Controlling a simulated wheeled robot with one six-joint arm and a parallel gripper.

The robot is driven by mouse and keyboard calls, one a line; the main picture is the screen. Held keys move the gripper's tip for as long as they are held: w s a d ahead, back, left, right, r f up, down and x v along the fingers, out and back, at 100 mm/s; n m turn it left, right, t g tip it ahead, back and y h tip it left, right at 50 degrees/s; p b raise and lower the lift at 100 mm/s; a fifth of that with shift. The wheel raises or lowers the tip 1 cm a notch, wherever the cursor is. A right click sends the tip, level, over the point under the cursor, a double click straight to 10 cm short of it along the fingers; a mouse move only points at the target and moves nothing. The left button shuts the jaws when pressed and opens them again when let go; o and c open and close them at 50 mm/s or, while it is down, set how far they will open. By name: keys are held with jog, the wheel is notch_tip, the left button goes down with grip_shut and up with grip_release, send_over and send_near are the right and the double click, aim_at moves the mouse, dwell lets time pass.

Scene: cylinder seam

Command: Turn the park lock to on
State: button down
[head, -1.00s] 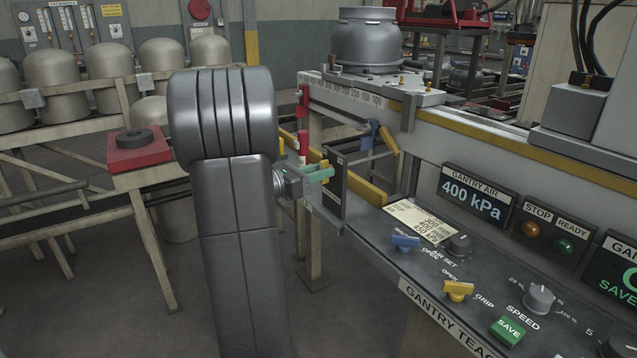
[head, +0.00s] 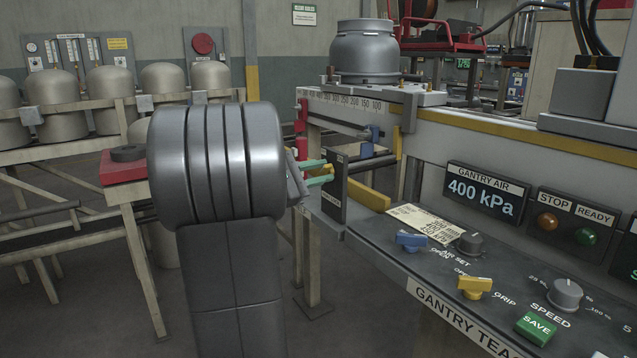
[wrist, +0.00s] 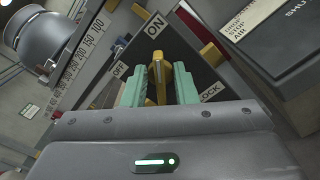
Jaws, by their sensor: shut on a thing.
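The park lock is a dark plate (wrist: 185,50) marked ON, OFF and LOCK with a yellow lever (wrist: 158,72) on it. In the wrist view the lever stands between my green fingers, its upper end towards the ON label (wrist: 155,27); the OFF label (wrist: 119,69) is to its left. My gripper (wrist: 159,92) is shut on the lever. In the head view my gripper (head: 320,172) meets the plate's edge-on side at the left end of the console; only a bit of yellow shows between the fingers. The lever's base is hidden.
The sloped console (head: 400,262) extends right with a blue knob (head: 411,241), a yellow knob (head: 474,287) and a green SAVE button (head: 535,328). A yellow bar (head: 368,194) lies just behind the lock plate. A red block (head: 124,168) stands on a frame at left.

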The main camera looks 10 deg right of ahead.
jog(key=shift+f+m, duration=0.1)
jog(key=shift+m, duration=0.3)
jog(key=c, duration=1.5)
grip_release()
jog(key=p+v, duration=0.2)
jog(key=v, duration=1.2)
jog(key=shift+d, duration=0.1)
jog(key=b+x, duration=0.2)
jog(key=x, duration=1.2)
